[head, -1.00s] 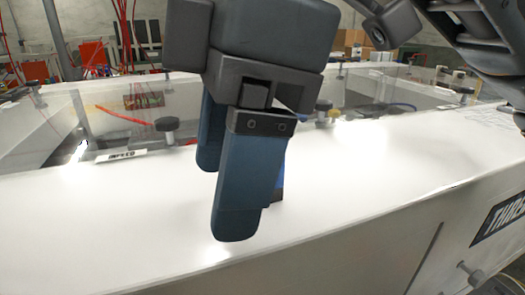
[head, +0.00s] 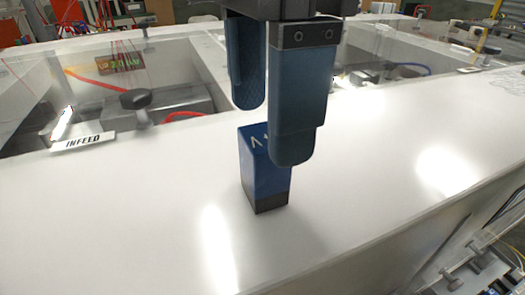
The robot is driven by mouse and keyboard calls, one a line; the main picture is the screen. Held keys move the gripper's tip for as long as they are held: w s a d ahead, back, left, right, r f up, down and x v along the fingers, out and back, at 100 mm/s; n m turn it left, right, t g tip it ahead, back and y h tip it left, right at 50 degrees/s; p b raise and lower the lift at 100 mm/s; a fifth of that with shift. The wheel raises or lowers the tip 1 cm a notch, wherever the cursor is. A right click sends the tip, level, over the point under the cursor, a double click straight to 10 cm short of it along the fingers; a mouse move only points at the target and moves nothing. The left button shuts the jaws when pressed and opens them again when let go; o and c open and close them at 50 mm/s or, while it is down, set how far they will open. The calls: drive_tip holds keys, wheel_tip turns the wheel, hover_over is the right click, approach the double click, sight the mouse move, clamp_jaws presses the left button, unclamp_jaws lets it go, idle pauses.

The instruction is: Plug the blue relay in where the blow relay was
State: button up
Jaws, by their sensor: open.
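The blue relay (head: 262,178) is a small upright blue block with a dark base and a white mark near its top. It stands on the white top surface (head: 120,225) of the machine. My gripper (head: 268,130) is open above it, with its two blue-grey fingers pointing down. The nearer finger overlaps the relay's upper right in the picture. I cannot tell whether the fingers touch the relay. I cannot make out the blow relay's socket in this view.
Wiring and components (head: 490,272) show below the front edge at the lower right. The white top around the relay is clear.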

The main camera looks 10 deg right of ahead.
sight(264, 166)
drive_tip(key=shift+s+a+f+p, duration=0.1)
drive_tip(key=shift+f+p, duration=0.2)
drive_tip(key=shift+f, duration=2.9)
drive_tip(key=shift+c, duration=0.4)
drive_tip(key=c, duration=1.1)
drive_tip(key=shift+r, duration=0.1)
